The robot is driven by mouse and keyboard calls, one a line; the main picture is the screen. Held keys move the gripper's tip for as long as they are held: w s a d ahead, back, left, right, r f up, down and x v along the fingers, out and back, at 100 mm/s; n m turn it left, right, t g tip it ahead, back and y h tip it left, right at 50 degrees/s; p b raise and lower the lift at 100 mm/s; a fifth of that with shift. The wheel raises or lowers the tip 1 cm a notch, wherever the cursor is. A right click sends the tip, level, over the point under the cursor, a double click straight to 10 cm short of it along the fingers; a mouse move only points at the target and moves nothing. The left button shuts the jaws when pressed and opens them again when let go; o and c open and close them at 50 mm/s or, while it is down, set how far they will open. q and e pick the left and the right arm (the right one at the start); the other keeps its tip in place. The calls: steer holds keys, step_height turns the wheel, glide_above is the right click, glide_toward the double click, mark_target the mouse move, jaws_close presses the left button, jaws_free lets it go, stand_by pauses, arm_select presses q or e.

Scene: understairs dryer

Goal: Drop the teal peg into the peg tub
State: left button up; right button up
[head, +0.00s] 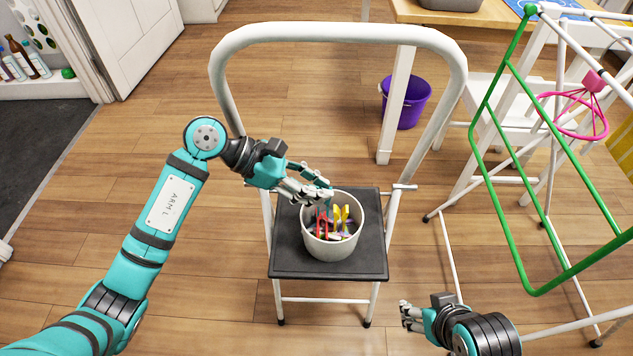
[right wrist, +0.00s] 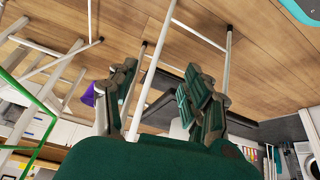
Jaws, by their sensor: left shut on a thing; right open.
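The peg tub (head: 332,246), a pale round pot, stands on the black seat of a folding step chair in the head view. Several pegs, among them red and yellow ones, show inside it. My left gripper (head: 322,190) reaches in from the left over the tub's back-left rim. It is shut on the teal peg (head: 328,203), which is small and partly hidden by the fingers, just above the tub's opening. My right gripper (head: 405,316) is low at the right front, apart from the chair, open and empty; its spread fingers show in the right wrist view (right wrist: 160,98).
The black seat (head: 290,262) has a tall white hoop frame (head: 340,33) behind it. A green and white drying rack (head: 490,170) with a pink hanger (head: 580,115) stands at the right. A purple bucket (head: 408,103) is on the floor behind. The wooden floor at left is clear.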

arm_select(q)
steer(key=shift+f+b, duration=0.8)
steer(key=shift+f, duration=0.75)
arm_select(e)
steer(key=w+a+r+t+y, duration=0.1)
steer(key=w+a+r+t, duration=0.1)
steer(key=w+r+t, duration=0.2)
steer(key=shift+w+a+t, duration=0.3)
steer(key=shift+w+t, duration=0.1)
steer(key=shift+w, duration=1.3)
arm_select(q)
steer(key=o, duration=0.8)
steer(key=v, duration=1.2)
